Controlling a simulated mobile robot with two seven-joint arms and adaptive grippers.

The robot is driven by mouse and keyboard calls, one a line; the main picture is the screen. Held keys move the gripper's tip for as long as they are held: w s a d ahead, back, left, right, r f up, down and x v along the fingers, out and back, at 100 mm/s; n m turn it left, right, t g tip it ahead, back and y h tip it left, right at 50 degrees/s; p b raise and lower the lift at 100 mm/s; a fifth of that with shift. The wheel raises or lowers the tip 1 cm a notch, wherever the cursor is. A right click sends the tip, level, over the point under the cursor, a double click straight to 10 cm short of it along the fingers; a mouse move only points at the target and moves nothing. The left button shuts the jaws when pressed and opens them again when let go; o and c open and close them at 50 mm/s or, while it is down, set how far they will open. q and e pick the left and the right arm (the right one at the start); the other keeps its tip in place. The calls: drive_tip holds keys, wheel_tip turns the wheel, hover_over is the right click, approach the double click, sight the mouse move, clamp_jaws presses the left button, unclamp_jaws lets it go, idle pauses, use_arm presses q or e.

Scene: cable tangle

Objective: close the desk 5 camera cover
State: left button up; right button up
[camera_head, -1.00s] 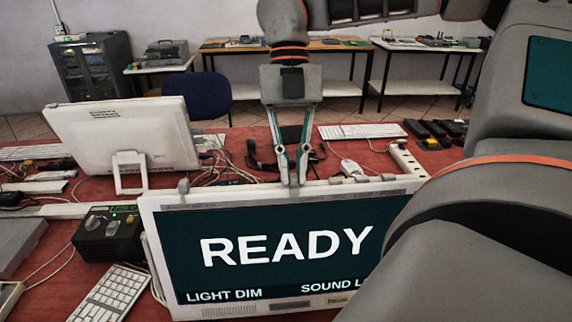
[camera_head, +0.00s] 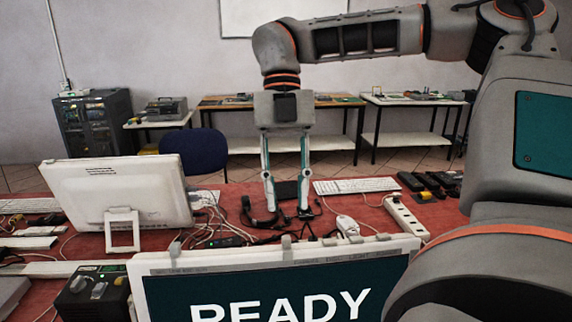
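The near monitor (camera_head: 270,297) shows "READY" on a dark screen, and its lower part is cut off by the frame. Several small grey tabs stand along its top edge; a taller one (camera_head: 286,243) is near the middle. I cannot tell for sure which tab is the camera cover, or whether it is open. My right gripper (camera_head: 288,209) points down above and behind that tab in the picture. Its two fingers are apart with nothing between them, and its tips look clear of the monitor. My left gripper is not in view.
A second white monitor (camera_head: 120,195) stands at the left, seen from behind. Loose cables, a white keyboard (camera_head: 355,186) and a power strip (camera_head: 405,217) lie on the red desk behind the near monitor. A black box (camera_head: 95,297) sits at the near left. My arm hides the right side.

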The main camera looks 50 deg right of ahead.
drive_tip(key=v, duration=0.5)
drive_tip(key=shift+w+d+r, duration=0.1)
drive_tip(key=shift+d+r, duration=0.05)
drive_tip(key=shift+r, duration=0.2)
idle(0.3)
